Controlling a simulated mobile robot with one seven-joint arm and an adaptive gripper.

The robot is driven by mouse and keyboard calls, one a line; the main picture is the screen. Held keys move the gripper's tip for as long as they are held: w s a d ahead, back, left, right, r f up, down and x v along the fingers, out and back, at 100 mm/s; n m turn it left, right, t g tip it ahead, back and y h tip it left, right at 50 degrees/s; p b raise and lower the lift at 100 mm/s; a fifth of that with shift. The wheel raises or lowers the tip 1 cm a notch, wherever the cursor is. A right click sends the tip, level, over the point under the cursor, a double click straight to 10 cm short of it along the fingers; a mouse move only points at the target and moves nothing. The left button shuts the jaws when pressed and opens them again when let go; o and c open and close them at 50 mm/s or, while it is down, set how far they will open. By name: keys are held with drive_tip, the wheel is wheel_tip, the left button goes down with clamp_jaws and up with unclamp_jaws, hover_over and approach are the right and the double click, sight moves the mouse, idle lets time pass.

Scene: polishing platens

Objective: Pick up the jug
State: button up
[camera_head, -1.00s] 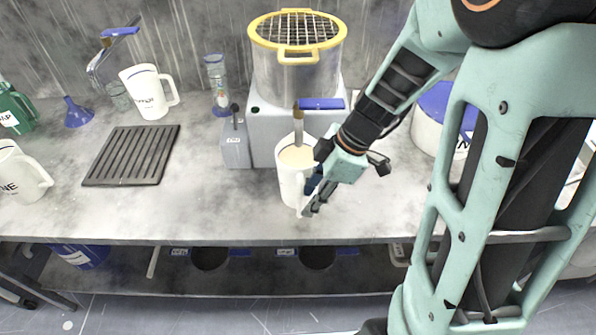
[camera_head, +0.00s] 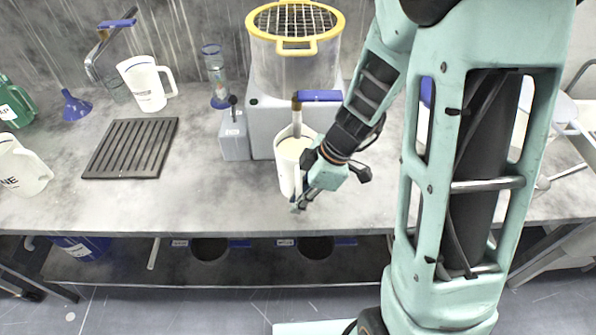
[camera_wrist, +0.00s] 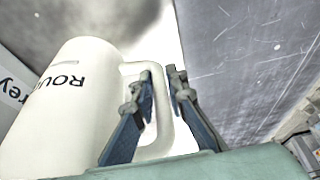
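The white jug (camera_head: 289,168) stands on the bench in front of the grey tank, under a tap. A pale, cream surface shows at its top. In the wrist view the jug (camera_wrist: 75,105) fills the left side, with dark lettering partly reading "ROU" and its handle (camera_wrist: 161,110) toward me. My gripper (camera_head: 298,205) is low at the jug's front right side. In the wrist view my gripper (camera_wrist: 162,75) has its two fingers apart, one on each side of the handle's outer bar. Contact with the handle is not clear.
The tap's blue lever (camera_head: 319,96) hangs just above the jug. Another white jug (camera_head: 145,85), a dark slotted rack (camera_head: 131,148) and a white jug (camera_head: 20,168) are farther left. The bench front is clear.

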clamp_jaws()
drive_tip(key=shift+w+r, duration=0.1)
drive_tip(key=shift+w, duration=0.05)
drive_tip(key=shift+r, duration=0.1)
